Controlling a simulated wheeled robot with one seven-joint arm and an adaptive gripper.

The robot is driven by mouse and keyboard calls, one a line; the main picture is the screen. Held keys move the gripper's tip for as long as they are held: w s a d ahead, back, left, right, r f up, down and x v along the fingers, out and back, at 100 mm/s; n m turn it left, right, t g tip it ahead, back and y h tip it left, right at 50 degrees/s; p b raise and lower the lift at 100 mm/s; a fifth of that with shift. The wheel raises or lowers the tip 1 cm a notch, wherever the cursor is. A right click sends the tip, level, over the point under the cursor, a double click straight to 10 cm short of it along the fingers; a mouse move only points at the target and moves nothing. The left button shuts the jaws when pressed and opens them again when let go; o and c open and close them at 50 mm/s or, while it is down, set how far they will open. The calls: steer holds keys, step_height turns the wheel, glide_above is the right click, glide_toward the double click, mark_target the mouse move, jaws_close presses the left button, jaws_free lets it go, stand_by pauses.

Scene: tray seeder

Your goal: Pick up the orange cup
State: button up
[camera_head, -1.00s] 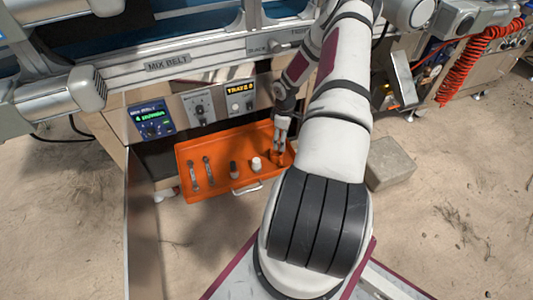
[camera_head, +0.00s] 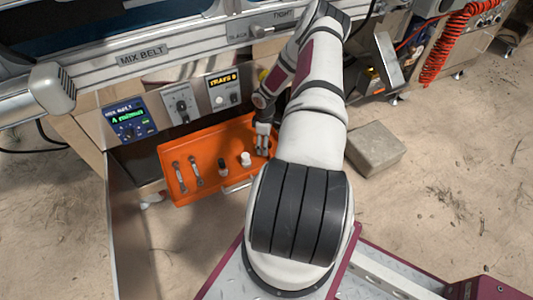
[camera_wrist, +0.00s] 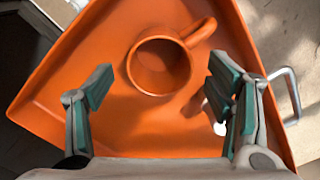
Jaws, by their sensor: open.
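The orange cup (camera_wrist: 160,65) sits in an orange tray (camera_wrist: 50,98), and I look into its open top in the wrist view. Its handle (camera_wrist: 201,31) points to the upper right. My gripper (camera_wrist: 162,72) is open, with one teal-padded finger on each side of the cup in the picture. Gaps show between the fingers and the cup, and nothing is held. In the head view my gripper (camera_head: 262,148) is over the right end of the tray and mostly hides the cup.
The tray also holds two metal tools (camera_head: 188,174), a dark-and-white item (camera_head: 222,167) and a white item (camera_head: 246,159) left of my gripper. A control panel (camera_head: 180,104) stands behind the tray. A grey block (camera_head: 375,149) lies on the ground to the right.

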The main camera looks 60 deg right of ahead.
steer(key=shift+f+b, duration=0.5)
steer(key=shift+f, duration=1.1)
steer(key=c, duration=1.3)
steer(key=shift+r, duration=0.1)
